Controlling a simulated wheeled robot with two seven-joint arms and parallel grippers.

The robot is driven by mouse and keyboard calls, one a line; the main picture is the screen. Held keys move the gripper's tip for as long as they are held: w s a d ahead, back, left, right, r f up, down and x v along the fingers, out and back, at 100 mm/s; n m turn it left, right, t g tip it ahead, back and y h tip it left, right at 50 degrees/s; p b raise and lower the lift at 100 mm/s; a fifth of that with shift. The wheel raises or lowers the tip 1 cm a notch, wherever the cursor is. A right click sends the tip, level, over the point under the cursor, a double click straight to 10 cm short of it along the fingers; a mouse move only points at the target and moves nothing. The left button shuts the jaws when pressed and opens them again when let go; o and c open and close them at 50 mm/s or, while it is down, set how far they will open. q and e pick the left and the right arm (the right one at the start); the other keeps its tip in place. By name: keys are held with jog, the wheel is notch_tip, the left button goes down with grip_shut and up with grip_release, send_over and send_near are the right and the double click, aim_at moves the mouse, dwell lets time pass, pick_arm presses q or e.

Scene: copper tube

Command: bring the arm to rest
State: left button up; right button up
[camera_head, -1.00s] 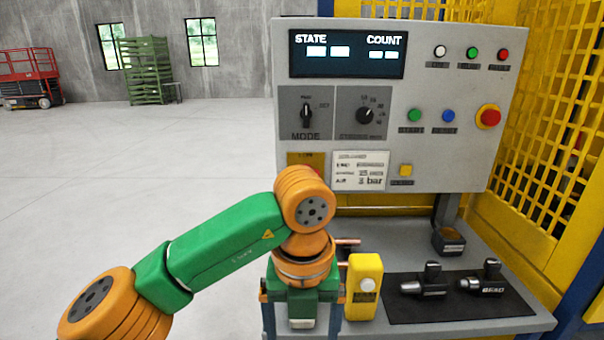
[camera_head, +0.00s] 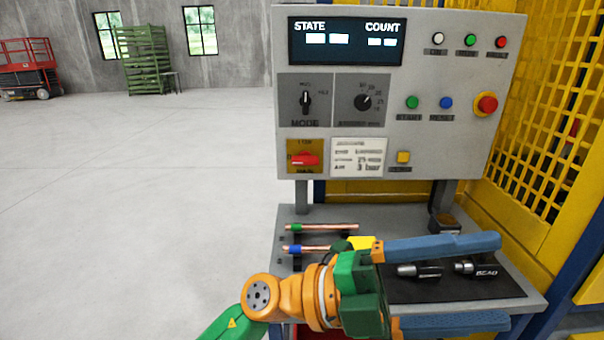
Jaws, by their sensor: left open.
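My left arm comes in from the bottom, and its left gripper (camera_head: 503,280) is at the lower right, over the front of the grey bench (camera_head: 290,325). Its two blue fingers point right, wide apart, with nothing held between them. Two copper tubes lie side by side at the bench's left: one with a green band (camera_head: 330,227) and one with a blue band (camera_head: 313,248). The wrist hides the right end of the blue-banded tube. My right gripper is not in the picture.
A control panel (camera_head: 430,150) with a red rotary switch (camera_head: 304,159) stands behind the bench. A yellow block (camera_head: 361,242) is partly hidden by the gripper. Black tools (camera_head: 420,271) lie on a dark mat (camera_head: 500,289). Yellow mesh fencing (camera_head: 550,120) stands right; open floor lies left.

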pick_arm(q)
jog(key=w+a+n+t+y, duration=0.2)
jog(key=w+a+n+t, duration=0.45)
jog(key=n+t, duration=0.5)
jog(key=w+a+n+t+y, duration=0.1)
jog(key=w+a+n+t, duration=0.5)
jog(key=n+t, duration=0.5)
jog(key=w+a+f+n+y, duration=0.2)
jog(key=a+f+n+y, duration=0.5)
jog(key=f, duration=0.4)
jog(key=w+a+f+n+y, duration=0.2)
jog(key=a+f+n+y, duration=0.35)
jog(key=f+y, duration=0.45)
jog(key=s+a+f+g+y, duration=0.1)
jog(key=s+a+f+g, duration=0.3)
jog(key=s+f+g, duration=0.5)
jog(key=s+a+f+g, duration=0.3)
jog(key=s+f+g, duration=0.2)
jog(key=s+f, duration=1.2)
jog(key=f, duration=1.1)
jog(key=s+a+f+m+g, duration=0.1)
jog(key=s+a+f+g, duration=0.1)
jog(key=s+f, duration=0.7)
jog(key=shift+s+a+f, duration=0.2)
jog(key=shift+s, duration=1)
